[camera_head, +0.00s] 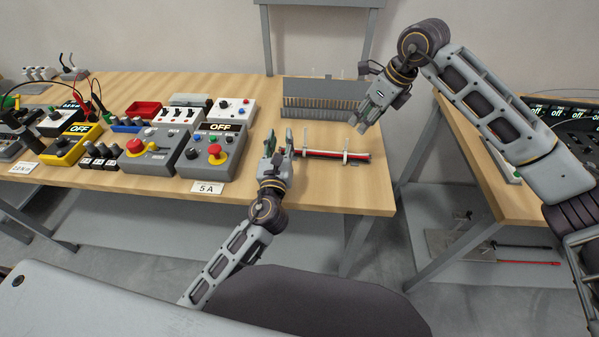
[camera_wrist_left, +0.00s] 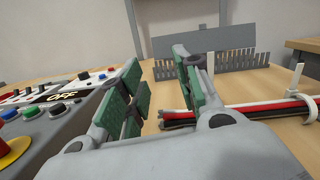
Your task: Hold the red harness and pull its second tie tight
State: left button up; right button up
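The red harness (camera_head: 336,155), a bundle of red and dark wires, lies along the front right of the table. Two white ties stand up from it, a left tie (camera_head: 305,140) and a right tie (camera_head: 345,145). My left gripper (camera_head: 279,141) is open at its left end. In the left wrist view, the harness (camera_wrist_left: 285,110) runs behind the right finger, and its end shows in the gap between the green finger pads (camera_wrist_left: 155,95). It does not look gripped. My right gripper (camera_head: 358,125) hangs above and right of the right tie, apart from it; its opening is unclear.
A grey slotted rack (camera_head: 325,100) stands behind the harness. A grey box (camera_head: 212,160) with a red button and an OFF display is left of my left gripper, by a "5 A" label (camera_head: 207,188). A second table (camera_head: 470,160) stands at right, across a gap.

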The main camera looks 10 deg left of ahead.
aim_at(324, 155)
pick_arm(q)
jog(key=s+d+f, duration=0.1)
jog(key=s+d, duration=0.1)
jog(key=s+d+f+m, duration=0.1)
jog(key=s+d, duration=0.1)
jog(key=s, duration=0.1)
jog(key=s+d+m+g+h, duration=0.1)
jog(key=s+d, duration=0.2)
jog(key=shift+f, duration=0.4)
jog(key=shift+w, duration=0.15)
jog(key=shift+w+a, duration=0.15)
jog(key=shift+w, duration=2.1)
jog(key=shift+w+a, duration=0.2)
jog(key=shift+w, duration=2.1)
jog(key=shift+w+a, duration=0.15)
jog(key=shift+w, duration=2.1)
grip_shut()
